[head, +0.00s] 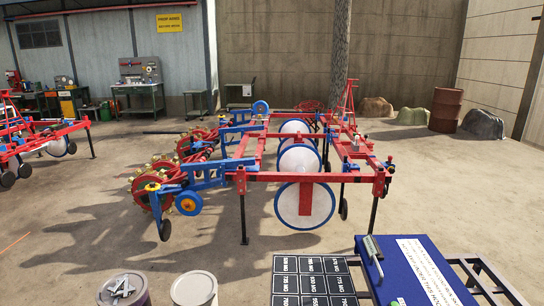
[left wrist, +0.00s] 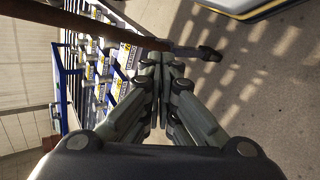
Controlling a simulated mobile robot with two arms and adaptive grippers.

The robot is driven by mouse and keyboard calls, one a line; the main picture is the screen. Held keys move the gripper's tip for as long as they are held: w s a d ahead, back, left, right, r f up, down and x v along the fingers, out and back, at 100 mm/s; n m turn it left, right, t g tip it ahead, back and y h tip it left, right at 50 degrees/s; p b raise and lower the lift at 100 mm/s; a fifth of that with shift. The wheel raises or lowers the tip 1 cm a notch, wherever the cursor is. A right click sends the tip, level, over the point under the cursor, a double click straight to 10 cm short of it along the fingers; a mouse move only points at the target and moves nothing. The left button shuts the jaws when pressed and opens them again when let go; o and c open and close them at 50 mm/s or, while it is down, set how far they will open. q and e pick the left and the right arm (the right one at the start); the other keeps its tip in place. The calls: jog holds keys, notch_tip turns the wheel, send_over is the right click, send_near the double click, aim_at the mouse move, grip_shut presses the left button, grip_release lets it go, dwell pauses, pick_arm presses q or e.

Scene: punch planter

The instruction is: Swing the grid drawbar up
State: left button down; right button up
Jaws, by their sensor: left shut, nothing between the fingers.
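My left gripper (left wrist: 164,88) is in the left wrist view, with its grey-green fingers closed together and empty. A long brown bar (left wrist: 110,33) with a black end (left wrist: 208,53) crosses the top of that view, just beyond the fingertips. I cannot tell whether it is the drawbar or whether the fingers touch it. In the head view a dark grid frame (head: 488,277) shows at the lower right beside a blue panel (head: 416,254). No drawbar can be made out clearly on it. Neither gripper shows in the head view.
A red and blue planter (head: 306,177) with white drums stands mid-floor. Two cans (head: 194,289) and a dark number board (head: 313,279) are at the front edge. A blue rack (left wrist: 60,85) with yellow-labelled items is left of the fingers.

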pick_arm(q)
jog(key=s+a+f+y, duration=0.2)
jog(key=s+f+y, duration=0.2)
jog(key=s+f, duration=0.4)
jog(key=s+a+f+y, duration=0.25)
jog(key=s+f, duration=0.35)
jog(key=f, duration=0.5)
jog(key=s+d+f+m+y, duration=0.2)
jog(key=s+f, duration=0.1)
jog(key=s, duration=0.2)
jog(key=s+d+f+m+y, duration=0.2)
jog(key=s+d+m, duration=0.1)
jog(key=s, duration=0.3)
jog(key=shift+s+d+f+t, duration=0.15)
jog(key=shift+s+f+t, duration=0.15)
jog(key=shift+f+t, duration=0.1)
